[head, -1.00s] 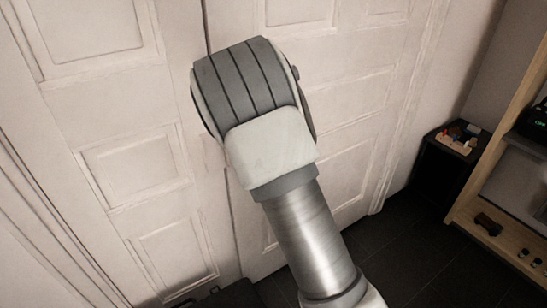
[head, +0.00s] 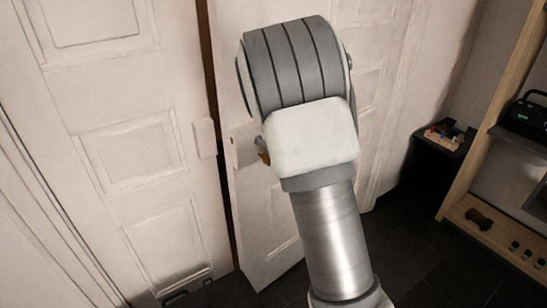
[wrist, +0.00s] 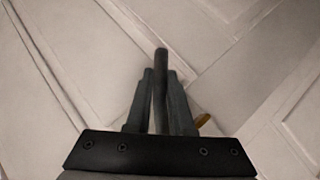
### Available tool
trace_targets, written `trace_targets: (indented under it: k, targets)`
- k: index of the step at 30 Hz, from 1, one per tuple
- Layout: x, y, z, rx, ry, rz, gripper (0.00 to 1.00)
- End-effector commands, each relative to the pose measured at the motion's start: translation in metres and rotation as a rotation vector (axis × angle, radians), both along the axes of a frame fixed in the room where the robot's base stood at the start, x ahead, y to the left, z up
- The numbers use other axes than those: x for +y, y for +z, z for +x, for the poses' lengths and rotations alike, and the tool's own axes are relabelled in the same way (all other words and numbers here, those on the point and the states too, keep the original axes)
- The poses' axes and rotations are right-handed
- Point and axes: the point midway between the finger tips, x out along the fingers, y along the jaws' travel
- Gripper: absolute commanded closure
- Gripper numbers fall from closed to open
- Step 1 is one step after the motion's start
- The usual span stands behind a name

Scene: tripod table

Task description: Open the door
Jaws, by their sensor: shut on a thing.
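The white panelled door (head: 255,215) stands slightly ajar, with a dark gap along its left edge beside the fixed white panel (head: 150,150). In the wrist view, my gripper (wrist: 160,80) is shut on a dark bar, the door handle (wrist: 161,57), whose end sticks out past the fingertips. The white door surface (wrist: 110,60) lies behind it. A small brass-coloured part (wrist: 203,120) shows right of the fingers. In the head view my arm hides the gripper and most of the handle; a small grey and brass piece (head: 263,150) shows at the arm's left side.
A dark cabinet (head: 432,165) with small items on top stands in the right corner. A wooden shelf unit (head: 490,125) stands at the far right. The dark floor (head: 420,250) between the door and the shelf looks clear.

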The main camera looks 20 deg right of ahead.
Motion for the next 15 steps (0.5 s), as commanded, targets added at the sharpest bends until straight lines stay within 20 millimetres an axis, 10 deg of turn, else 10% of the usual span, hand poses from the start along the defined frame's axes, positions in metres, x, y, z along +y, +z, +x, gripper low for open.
trace_targets:
  k: [15]
  targets:
    - [-0.07, 0.001, -0.073, -0.006, 0.077, -0.01, 1.0]
